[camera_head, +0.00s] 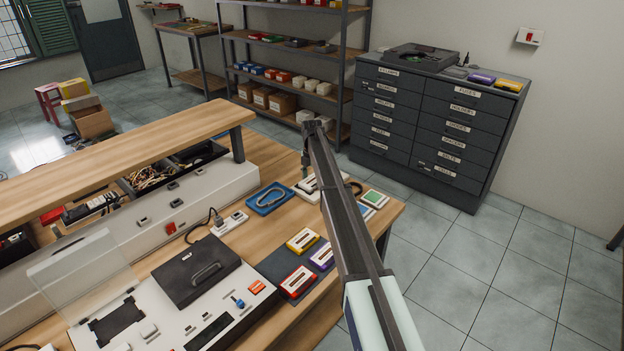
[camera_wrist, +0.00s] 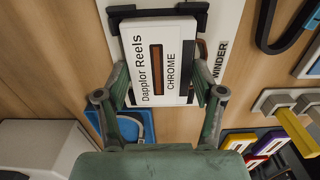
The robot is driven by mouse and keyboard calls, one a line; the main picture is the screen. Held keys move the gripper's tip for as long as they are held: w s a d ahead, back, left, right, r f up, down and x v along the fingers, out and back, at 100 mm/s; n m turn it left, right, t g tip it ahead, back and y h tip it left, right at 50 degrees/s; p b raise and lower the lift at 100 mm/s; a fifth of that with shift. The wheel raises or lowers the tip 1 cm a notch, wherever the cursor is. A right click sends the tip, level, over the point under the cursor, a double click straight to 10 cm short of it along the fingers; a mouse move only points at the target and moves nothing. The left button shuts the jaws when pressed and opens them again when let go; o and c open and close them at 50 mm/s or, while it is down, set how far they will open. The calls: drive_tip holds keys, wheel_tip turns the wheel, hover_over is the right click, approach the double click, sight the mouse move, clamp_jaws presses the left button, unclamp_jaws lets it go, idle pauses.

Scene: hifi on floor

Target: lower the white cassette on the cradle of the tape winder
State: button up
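The white cassette (camera_wrist: 172,85), labelled "Dapplor Reels CHROME", is between the two fingers of my gripper (camera_wrist: 160,88) in the wrist view. The fingers are closed against its two sides. The tape winder (camera_wrist: 228,35) is a white plate marked "WINDER" behind the cassette, with a black cradle (camera_wrist: 150,13) showing at the cassette's far edge. The cassette overlaps the cradle in this view; I cannot tell whether it touches it. In the head view my gripper (camera_head: 305,168) is over the winder (camera_head: 312,194) at the bench's far right, and my arm hides part of it.
A blue tray (camera_head: 270,198) lies left of the winder. Yellow (camera_head: 303,240), purple (camera_head: 323,257) and red (camera_head: 297,282) cassettes lie on a dark mat nearer. A green-topped case (camera_head: 374,198) is at the bench's right edge. A black case (camera_head: 196,268) stands on the console.

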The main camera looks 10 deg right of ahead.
drive_tip(key=shift+o, duration=1.4)
wheel_tip(320, 180, up, 18)
drive_tip(key=p, duration=0.2)
drive_tip(key=shift+p, duration=0.35)
idle(0.5)
